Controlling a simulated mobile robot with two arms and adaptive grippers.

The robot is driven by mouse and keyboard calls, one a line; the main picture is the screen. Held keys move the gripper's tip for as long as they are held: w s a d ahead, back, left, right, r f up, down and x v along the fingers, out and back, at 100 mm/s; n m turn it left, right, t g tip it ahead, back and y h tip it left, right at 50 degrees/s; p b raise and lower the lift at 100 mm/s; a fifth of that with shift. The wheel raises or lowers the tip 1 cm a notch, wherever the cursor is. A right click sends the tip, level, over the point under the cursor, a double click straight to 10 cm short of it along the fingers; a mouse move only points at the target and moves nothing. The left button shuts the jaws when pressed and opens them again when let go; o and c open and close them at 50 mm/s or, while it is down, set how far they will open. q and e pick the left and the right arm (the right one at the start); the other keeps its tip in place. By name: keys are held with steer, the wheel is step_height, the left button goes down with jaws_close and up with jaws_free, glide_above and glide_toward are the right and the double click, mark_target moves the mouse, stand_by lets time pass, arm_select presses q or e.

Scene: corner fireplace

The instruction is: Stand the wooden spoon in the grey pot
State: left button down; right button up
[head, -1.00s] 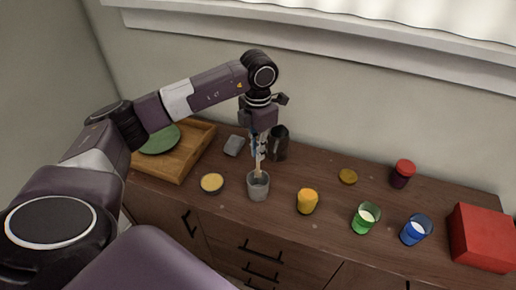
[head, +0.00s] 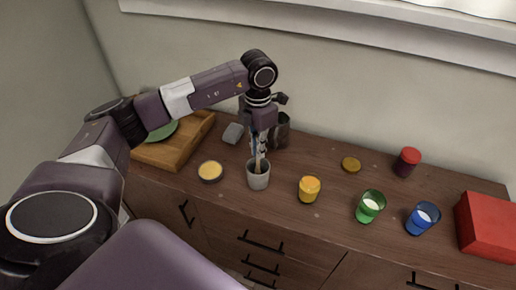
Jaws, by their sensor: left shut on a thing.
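The grey pot (head: 258,180) stands upright on the brown dresser top, near its front edge. My left gripper (head: 259,150) points down just above the pot and is shut on the wooden spoon (head: 257,166). The spoon is close to upright, and its lower part is inside the pot's mouth. The spoon's upper part is mostly hidden by the fingers. I cannot tell whether its end touches the pot's bottom. My right gripper is not in view.
Behind the gripper stands a dark mug (head: 281,132). A yellow-filled bowl (head: 210,171), a grey block (head: 233,133) and a wooden tray (head: 186,145) with a green plate (head: 162,132) are left. An orange cup (head: 309,189), green glass (head: 369,207), blue glass (head: 421,218) and red box (head: 487,226) are right.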

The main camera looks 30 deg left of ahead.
arm_select(q)
steer(key=c, duration=2)
jaws_free()
step_height(320, 180, up, 12)
